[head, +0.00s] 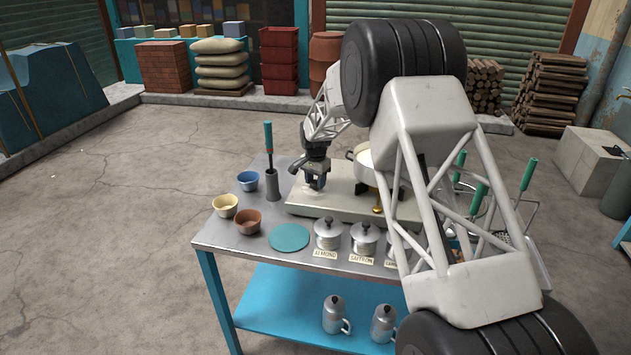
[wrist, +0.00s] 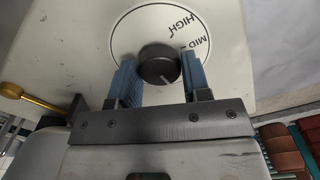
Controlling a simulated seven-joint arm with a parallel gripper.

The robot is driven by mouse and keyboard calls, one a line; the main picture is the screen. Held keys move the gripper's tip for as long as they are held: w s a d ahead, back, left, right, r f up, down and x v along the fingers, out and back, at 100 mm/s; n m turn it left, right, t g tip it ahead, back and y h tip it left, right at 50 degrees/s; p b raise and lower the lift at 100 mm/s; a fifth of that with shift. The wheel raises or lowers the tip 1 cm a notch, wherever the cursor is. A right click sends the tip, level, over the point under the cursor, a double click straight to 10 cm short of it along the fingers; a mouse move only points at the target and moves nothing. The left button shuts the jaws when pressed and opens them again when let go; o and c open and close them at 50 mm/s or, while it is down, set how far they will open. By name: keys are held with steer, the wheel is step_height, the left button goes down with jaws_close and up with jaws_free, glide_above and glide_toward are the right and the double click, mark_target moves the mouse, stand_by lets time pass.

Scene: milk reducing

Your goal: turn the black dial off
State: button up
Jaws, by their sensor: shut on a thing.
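The black dial (wrist: 158,66) sits on the pale stove top, with a round printed scale reading HIGH and MID around it in the wrist view. A white pointer line on the dial points toward the lower right, toward my gripper's body. My gripper (wrist: 158,78) has its two blue fingers on either side of the dial and is shut on it. In the head view my gripper (head: 316,183) points down at the left part of the stove (head: 322,203), and the dial is hidden behind it. Any OFF mark is out of sight.
A pot of milk (head: 365,158) stands on the stove right of my gripper, partly hidden by my arm. Bowls (head: 225,206), a teal disc (head: 289,237) and lidded tins (head: 328,236) stand along the table's left and front. A green-handled tool (head: 268,140) stands upright in a holder.

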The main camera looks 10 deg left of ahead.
mark_target(316, 182)
steer(key=o, duration=0.9)
steer(key=shift+r, duration=0.15)
steer(key=shift+r, duration=3.85)
steer(key=shift+d, duration=0.1)
